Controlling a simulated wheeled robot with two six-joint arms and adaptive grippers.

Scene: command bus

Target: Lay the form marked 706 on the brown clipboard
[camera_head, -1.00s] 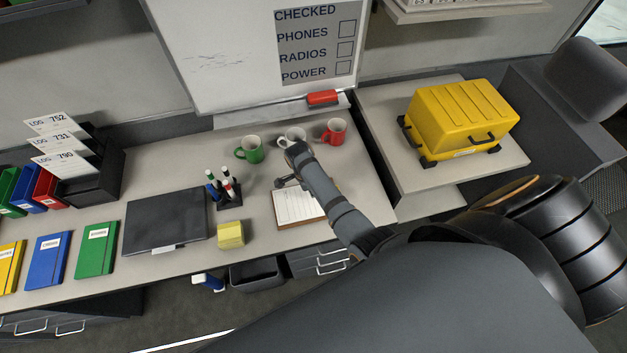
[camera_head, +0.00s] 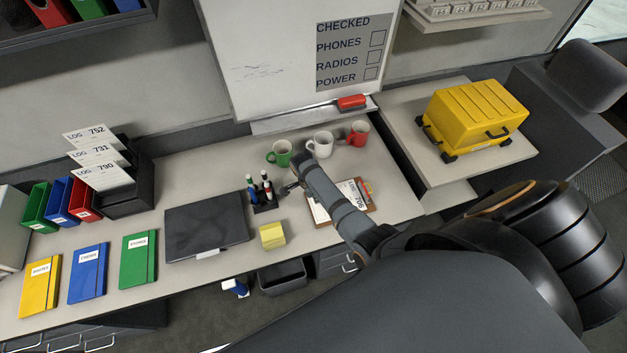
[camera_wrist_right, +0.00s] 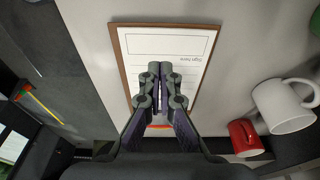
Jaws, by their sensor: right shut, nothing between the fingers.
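The form marked 706 (camera_head: 349,191) lies on the brown clipboard (camera_head: 371,209) on the desk, partly hidden by my right arm. In the right wrist view the white form (camera_wrist_right: 190,42), with a "Sign here" line, sits inside the clipboard's brown edge (camera_wrist_right: 118,55). My right gripper (camera_head: 289,188) is shut and empty. In the head view its tips show just left of the clipboard, beside the pen holder; in the wrist view the tips (camera_wrist_right: 160,68) show over the form. The gap between tips and form is unclear. My left gripper is out of view.
Green (camera_head: 280,153), white (camera_head: 321,145) and red (camera_head: 358,133) mugs stand behind the clipboard. A pen holder (camera_head: 265,205), yellow note block (camera_head: 272,236) and dark laptop-like slab (camera_head: 205,228) are to the left. A rack (camera_head: 130,190) holds log cards. A yellow case (camera_head: 475,115) stands at right.

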